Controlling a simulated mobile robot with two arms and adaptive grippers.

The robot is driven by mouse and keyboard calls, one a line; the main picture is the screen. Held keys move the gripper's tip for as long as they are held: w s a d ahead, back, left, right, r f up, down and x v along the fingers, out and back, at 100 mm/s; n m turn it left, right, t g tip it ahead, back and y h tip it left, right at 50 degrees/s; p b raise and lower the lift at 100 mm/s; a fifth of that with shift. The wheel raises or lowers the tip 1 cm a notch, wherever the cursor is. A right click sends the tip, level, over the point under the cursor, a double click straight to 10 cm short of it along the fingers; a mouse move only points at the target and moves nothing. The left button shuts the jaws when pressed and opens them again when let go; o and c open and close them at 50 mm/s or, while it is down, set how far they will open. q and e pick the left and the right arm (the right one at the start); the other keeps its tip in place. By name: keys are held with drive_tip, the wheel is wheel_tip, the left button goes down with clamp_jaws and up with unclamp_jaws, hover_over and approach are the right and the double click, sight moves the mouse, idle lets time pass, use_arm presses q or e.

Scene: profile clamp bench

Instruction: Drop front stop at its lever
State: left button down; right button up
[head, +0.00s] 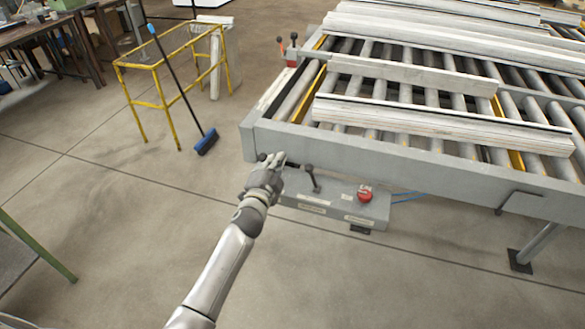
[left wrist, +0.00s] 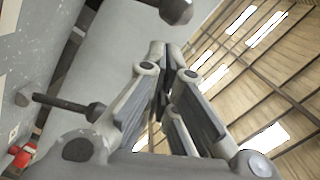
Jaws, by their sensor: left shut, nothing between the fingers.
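A grey control box (head: 340,207) hangs under the near edge of the roller bench. A dark lever (head: 312,178) with a round knob stands on it. A second dark knob (head: 262,157) shows right at my left gripper (head: 277,160), whose fingers are shut and empty. In the left wrist view, my left gripper (left wrist: 165,52) is closed, with one dark lever (left wrist: 65,103) to its left and a rounded knob (left wrist: 175,9) above its tips. I cannot tell whether the fingers touch a lever. I cannot make out which part is the front stop.
The control box carries a red button (head: 365,194). White profiles (head: 440,122) lie on the bench rollers (head: 505,155). A grey frame beam (head: 400,163) runs along the near side. A yellow rail stand (head: 160,104) and blue broom (head: 207,142) stand left. The floor in front is clear.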

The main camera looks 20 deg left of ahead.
use_arm(q)
drive_tip(key=shift+a+r+n, duration=0.1)
drive_tip(key=shift+a+n, duration=0.2)
drive_tip(key=shift+a, duration=0.6)
